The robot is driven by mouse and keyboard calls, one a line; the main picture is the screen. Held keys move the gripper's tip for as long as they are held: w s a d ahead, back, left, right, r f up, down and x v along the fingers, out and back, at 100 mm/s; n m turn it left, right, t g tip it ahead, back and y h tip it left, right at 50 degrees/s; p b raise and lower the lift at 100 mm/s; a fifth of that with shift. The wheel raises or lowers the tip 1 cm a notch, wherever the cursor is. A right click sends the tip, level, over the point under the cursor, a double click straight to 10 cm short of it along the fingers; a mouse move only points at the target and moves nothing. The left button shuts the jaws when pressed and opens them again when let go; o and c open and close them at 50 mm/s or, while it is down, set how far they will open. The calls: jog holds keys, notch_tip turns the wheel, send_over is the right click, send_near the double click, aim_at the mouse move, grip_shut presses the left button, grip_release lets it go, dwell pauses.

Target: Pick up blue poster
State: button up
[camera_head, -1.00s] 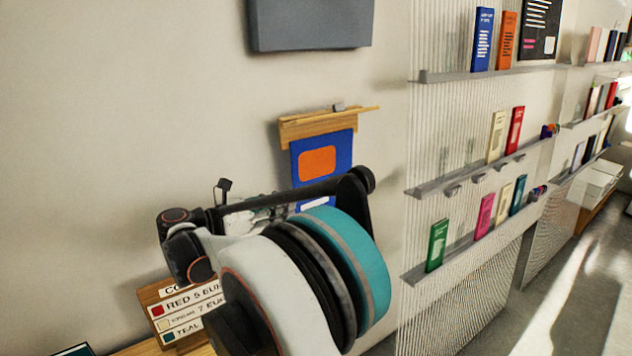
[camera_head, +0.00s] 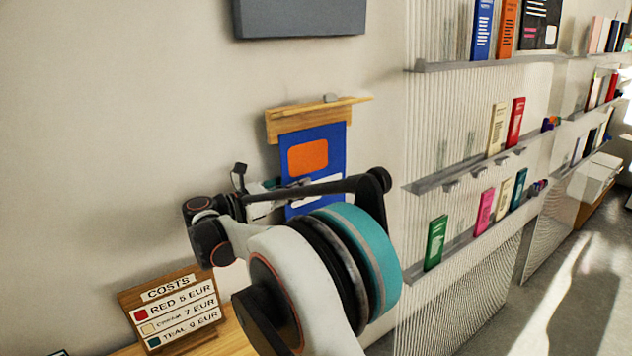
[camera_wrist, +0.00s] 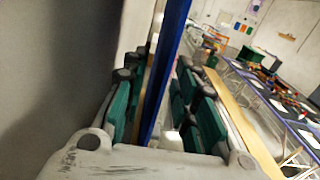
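The blue poster (camera_head: 328,148) has an orange rounded block and a white patch. It hangs flat near the wall below a wooden ledge (camera_head: 300,121). My gripper (camera_head: 275,188) is at the poster's lower left side in the head view, its tips partly hidden by my arm. In the wrist view the poster shows edge-on as a blue strip (camera_wrist: 168,70) between the two green-padded fingers of my gripper (camera_wrist: 158,100). The fingers stand apart, with a gap visible beside the poster; I see no firm contact.
A costs sign (camera_head: 175,307) stands on a wooden table at lower left. A grey panel (camera_head: 300,17) is on the wall above. Ribbed display racks with books on shelves (camera_head: 470,240) stand to the right. The wall left of the poster is bare.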

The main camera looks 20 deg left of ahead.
aim_at(316, 180)
jog(key=x, duration=0.5)
jog(key=shift+a+r+b, duration=0.1)
jog(key=shift+r+b, duration=0.05)
jog(key=shift+b, duration=0.2)
jog(key=shift+c, duration=0.3)
grip_shut()
jog(key=shift+r, duration=0.1)
